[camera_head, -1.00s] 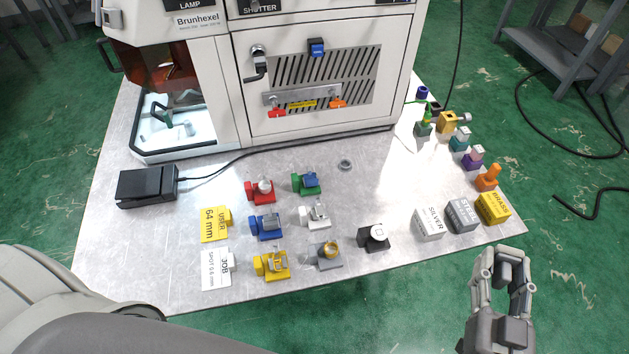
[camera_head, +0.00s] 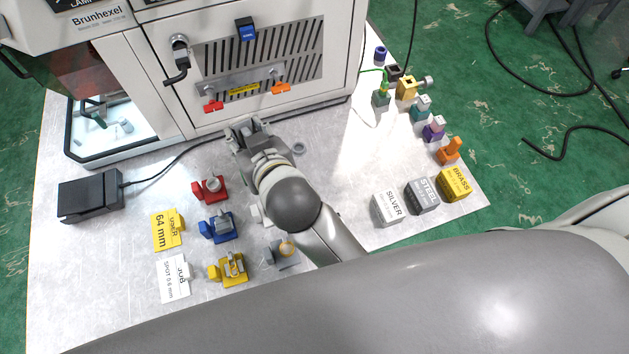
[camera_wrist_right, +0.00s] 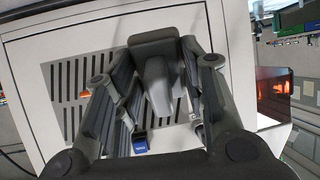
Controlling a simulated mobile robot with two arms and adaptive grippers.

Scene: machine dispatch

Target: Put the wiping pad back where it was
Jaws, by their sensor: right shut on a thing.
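My right gripper (camera_head: 248,134) reaches over the table in front of the machine's vented door. In the right wrist view its fingers are closed on a dark grey block with a lighter, tapered grip (camera_wrist_right: 156,85), which appears to be the wiping pad (camera_wrist_right: 155,45). In the head view the pad is hard to tell apart from the grey fingers, and I cannot tell whether it touches anything. My left gripper is not in view.
Red (camera_head: 209,188), blue (camera_head: 219,228) and yellow (camera_head: 231,268) fixtures stand left of my right arm, which hides others. A small ring (camera_head: 299,148) lies beside the gripper. A black pedal (camera_head: 90,195) is left. SILVER (camera_head: 387,209), STEEL (camera_head: 422,196) and BRASS (camera_head: 455,185) boxes are right.

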